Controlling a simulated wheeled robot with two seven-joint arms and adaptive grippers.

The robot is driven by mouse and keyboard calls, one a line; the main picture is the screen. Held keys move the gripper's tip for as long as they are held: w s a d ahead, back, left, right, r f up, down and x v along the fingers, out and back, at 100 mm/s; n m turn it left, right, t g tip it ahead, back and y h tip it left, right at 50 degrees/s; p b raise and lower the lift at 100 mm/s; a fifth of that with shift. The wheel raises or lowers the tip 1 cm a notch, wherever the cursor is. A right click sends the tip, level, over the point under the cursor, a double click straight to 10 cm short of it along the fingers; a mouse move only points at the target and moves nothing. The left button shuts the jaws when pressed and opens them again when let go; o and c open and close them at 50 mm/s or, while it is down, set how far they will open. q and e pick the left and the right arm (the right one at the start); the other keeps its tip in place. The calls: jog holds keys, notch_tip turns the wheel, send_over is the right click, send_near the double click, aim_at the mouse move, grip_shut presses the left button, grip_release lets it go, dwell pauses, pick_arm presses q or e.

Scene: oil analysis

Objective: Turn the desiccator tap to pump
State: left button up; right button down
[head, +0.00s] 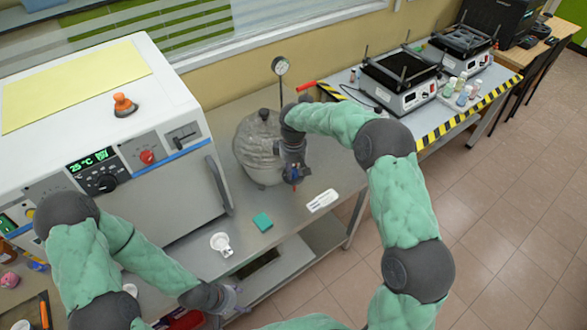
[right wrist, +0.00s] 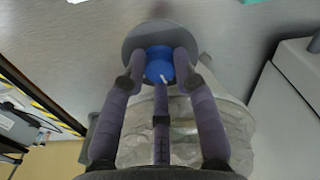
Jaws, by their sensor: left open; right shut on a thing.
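The desiccator (head: 252,140) is a cloudy glass vessel with a dark knob on its lid, standing on the steel bench behind my right gripper. My right gripper (head: 293,177) is at its front right side. In the right wrist view my right gripper (right wrist: 160,72) is shut on a blue tap knob (right wrist: 158,66), with its fingers around it. A white mark shows on the knob, and a grey disc (right wrist: 135,45) lies behind it. I cannot read any tap position. My left gripper (head: 235,297) is open and empty, low in front of the bench edge.
A pressure gauge (head: 280,66) and a red lever (head: 306,86) stand behind the desiccator. A white oven (head: 150,150) fills the left.

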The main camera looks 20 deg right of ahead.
jog(key=m, duration=0.3)
jog(key=shift+m, duration=0.4)
jog(key=m, duration=0.3)
jog(key=shift+m, duration=0.3)
jog(key=m, duration=0.3)
jog(key=shift+m, duration=0.3)
jog(key=shift+m+b, duration=0.4)
jog(key=shift+m, duration=1.4)
jog(key=c, duration=1)
grip_release()
jog(key=shift+o, duration=0.2)
